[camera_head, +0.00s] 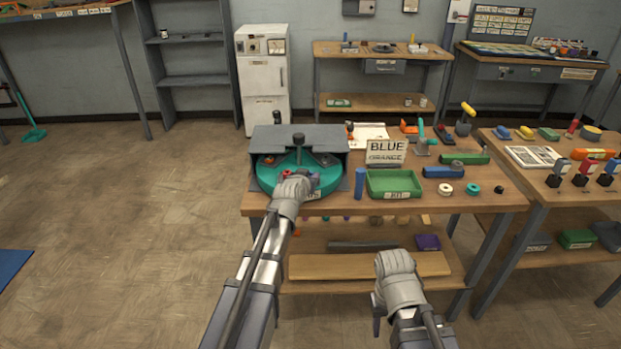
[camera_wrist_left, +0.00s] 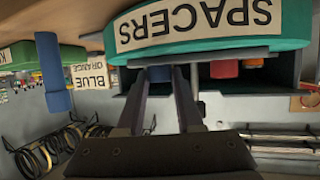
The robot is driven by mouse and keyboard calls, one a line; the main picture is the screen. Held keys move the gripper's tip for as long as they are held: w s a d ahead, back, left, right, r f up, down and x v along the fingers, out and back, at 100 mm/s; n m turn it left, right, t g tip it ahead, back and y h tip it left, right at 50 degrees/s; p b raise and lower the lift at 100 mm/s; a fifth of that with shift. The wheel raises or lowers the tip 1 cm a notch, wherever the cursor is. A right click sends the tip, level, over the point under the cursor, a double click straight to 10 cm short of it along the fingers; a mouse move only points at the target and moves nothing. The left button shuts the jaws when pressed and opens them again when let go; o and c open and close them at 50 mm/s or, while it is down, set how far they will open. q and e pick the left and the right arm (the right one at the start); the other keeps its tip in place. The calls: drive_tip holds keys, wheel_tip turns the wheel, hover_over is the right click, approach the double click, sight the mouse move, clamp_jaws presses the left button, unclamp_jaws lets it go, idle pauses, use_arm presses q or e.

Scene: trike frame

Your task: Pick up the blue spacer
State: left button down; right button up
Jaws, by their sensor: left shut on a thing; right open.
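A teal round turntable (camera_head: 265,178) labelled SPACERS stands at the left of the bench under a grey hood. My left gripper (camera_head: 289,188) is at its front edge, partly covering it. In the left wrist view, which is upside down, my left gripper (camera_wrist_left: 164,72) is closed with a blue spacer (camera_wrist_left: 160,74) showing between its fingertips. A grey bar (camera_wrist_left: 205,57) runs across there at the turntable's edge. My right gripper (camera_head: 378,318) is open and empty, low in front of the bench.
A grey hood (camera_head: 320,133) stands over the turntable's back. A blue upright cylinder (camera_head: 360,183) and a green KIT tray (camera_head: 394,197) are close to the right. A BLUE/ORANGE sign (camera_head: 386,150) stands behind the tray.

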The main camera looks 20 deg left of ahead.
use_arm(q)
drive_tip(key=shift+r, duration=0.1)
idle(0.3)
wheel_tip(320, 180, up, 10)
drive_tip(key=p, duration=1)
